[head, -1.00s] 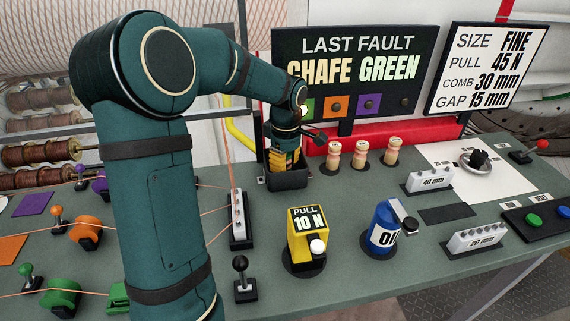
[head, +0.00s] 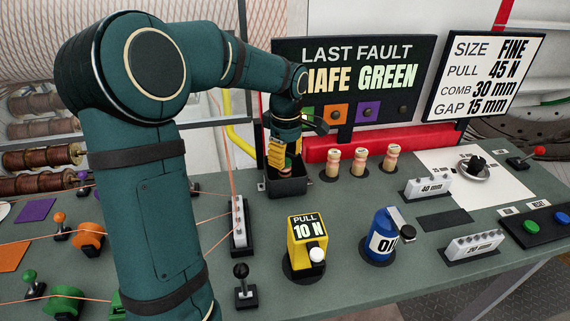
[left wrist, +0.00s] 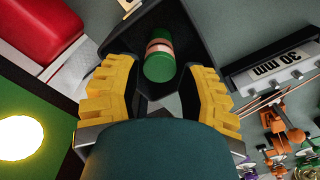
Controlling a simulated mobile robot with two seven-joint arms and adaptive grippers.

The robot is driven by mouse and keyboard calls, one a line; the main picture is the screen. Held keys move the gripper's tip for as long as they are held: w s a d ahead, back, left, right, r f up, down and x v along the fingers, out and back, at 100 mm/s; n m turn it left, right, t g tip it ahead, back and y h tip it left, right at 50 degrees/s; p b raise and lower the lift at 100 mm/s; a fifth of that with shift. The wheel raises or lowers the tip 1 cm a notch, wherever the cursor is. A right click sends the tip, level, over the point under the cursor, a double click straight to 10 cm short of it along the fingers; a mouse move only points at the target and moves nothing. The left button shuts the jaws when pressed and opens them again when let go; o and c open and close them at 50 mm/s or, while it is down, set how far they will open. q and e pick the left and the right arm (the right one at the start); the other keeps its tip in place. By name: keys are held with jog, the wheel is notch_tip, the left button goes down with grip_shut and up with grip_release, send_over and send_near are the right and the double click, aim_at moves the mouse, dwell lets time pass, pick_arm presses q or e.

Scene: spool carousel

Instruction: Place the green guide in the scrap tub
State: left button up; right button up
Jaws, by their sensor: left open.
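The green guide (left wrist: 158,62), a small green cylinder with a pale and red band, lies inside the black scrap tub (left wrist: 120,42) in the left wrist view. In the head view the tub (head: 287,188) stands at the back of the bench, below the fault board. My left gripper (head: 284,160) points down at the tub's mouth. Its yellow fingers are open, one on either side of the guide, with visible gaps between. In the head view the guide is mostly hidden by the fingers. My right gripper is not in view.
Three pale pegs (head: 361,162) stand right of the tub. A white comb (head: 238,222) on a black base stands in front of it. A yellow "PULL 10 N" block (head: 303,235) and blue oil bottle (head: 382,230) are nearer. The fault board (head: 350,60) rises behind.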

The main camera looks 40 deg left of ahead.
aim_at(286, 161)
pick_arm(q)
notch_tip(286, 161, up, 7)
jog(key=shift+d+r+p, duration=0.1)
jog(key=shift+r+p, duration=0.1)
jog(key=shift+p, duration=0.5)
